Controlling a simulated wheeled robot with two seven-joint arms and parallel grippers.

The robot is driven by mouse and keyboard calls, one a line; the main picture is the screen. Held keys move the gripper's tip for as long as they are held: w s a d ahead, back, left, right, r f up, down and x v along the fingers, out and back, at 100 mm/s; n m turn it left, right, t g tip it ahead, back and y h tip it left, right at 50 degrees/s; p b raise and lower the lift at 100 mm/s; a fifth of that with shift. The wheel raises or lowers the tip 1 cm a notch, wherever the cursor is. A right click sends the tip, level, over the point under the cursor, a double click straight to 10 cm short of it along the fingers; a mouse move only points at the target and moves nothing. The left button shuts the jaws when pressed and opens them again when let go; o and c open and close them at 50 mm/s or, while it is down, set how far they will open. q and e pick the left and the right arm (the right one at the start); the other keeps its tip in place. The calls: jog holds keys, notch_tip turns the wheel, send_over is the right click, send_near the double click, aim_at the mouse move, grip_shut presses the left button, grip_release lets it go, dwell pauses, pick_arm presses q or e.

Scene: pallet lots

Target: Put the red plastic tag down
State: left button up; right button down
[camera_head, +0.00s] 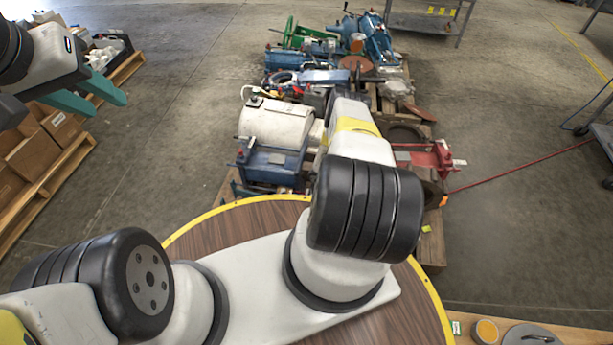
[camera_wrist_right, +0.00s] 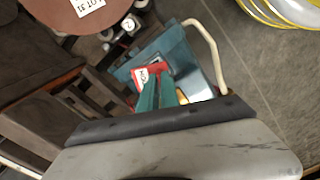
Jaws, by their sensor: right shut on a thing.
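The red plastic tag (camera_wrist_right: 136,73), with a small white label on it, shows at my right fingertips in the right wrist view. My right gripper (camera_wrist_right: 157,78) has teal fingers shut on it, above a blue metal part (camera_wrist_right: 176,52). In the head view my right arm reaches forward over the pallet of machine parts, and its gripper and the tag are hidden behind the arm. My left gripper (camera_head: 112,103) is open and empty at the upper left, above the floor near the boxes.
Blue, green and red machine parts, with a white cylinder (camera_head: 275,122), crowd the pallet ahead. A brown disc (camera_wrist_right: 73,12) with a lot label lies at the wrist view's upper left. Cardboard boxes (camera_head: 35,150) stand on a pallet at left. Floor (camera_head: 190,90) between the pallets is clear.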

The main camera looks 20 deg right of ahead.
jog(key=shift+f, duration=0.25)
jog(key=c, duration=2)
grip_release()
jog(key=o, duration=0.4)
